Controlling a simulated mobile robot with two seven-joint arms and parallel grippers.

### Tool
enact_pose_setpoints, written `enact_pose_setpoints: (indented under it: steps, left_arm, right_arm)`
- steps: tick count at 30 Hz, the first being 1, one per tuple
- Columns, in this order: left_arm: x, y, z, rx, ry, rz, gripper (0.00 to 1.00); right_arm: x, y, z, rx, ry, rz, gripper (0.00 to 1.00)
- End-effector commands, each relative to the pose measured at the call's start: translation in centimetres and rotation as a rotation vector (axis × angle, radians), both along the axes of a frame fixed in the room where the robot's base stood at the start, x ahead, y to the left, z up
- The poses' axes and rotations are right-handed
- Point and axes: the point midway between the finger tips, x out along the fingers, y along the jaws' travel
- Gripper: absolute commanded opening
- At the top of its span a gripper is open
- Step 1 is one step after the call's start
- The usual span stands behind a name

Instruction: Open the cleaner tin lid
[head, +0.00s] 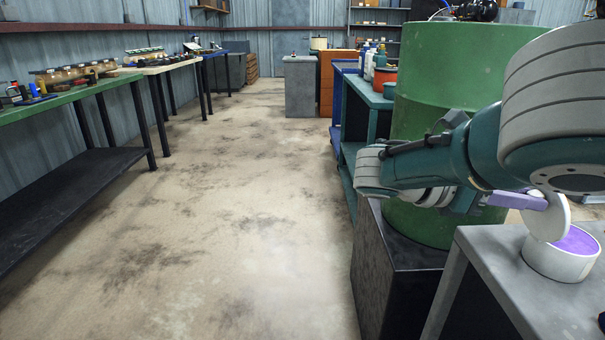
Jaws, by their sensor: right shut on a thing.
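The cleaner tin (557,265) is a short white round tin on the grey table at the lower right. Its top is open and shows a purple surface inside. Its white round lid (549,222) stands tilted, nearly upright, at the tin's left rim. I cannot tell whether it is joined to the rim. My right gripper (538,202) reaches the upper left edge of the lid and is shut on it. My own wrist and arm hide part of the fingers. My left gripper is not in view.
The grey table (512,272) is clear left of the tin. A large green drum (450,75) stands on a dark box (385,270) close behind my right arm. Benches with parts, including a green-topped one (70,97), line the left wall. The middle floor is free.

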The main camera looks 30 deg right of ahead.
Motion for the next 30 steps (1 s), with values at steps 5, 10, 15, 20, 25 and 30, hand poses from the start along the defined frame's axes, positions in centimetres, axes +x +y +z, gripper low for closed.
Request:
enact_pose_setpoints:
  steps: [5, 10, 15, 20, 25, 30]
  left_arm:
    - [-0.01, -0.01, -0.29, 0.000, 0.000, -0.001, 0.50]
    - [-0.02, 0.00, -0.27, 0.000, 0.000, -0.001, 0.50]
    - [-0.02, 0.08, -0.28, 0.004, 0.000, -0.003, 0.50]
    - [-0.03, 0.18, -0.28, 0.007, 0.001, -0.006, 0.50]
    - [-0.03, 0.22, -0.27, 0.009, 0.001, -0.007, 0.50]
    - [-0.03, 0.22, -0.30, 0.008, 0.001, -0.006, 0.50]
  right_arm:
    - [-0.04, -0.30, -0.30, 0.001, 0.003, 0.003, 0.00]
    - [-0.03, -0.31, -0.30, 0.001, 0.002, 0.003, 0.00]
    - [-0.03, -0.29, -0.33, 0.002, 0.001, 0.003, 0.26]
    - [-0.02, -0.27, -0.26, 0.000, 0.002, 0.003, 0.44]
    - [0.01, -0.26, -0.19, -0.001, 0.002, 0.003, 0.55]
    - [0.06, -0.19, -0.16, -0.001, 0.001, 0.003, 0.55]
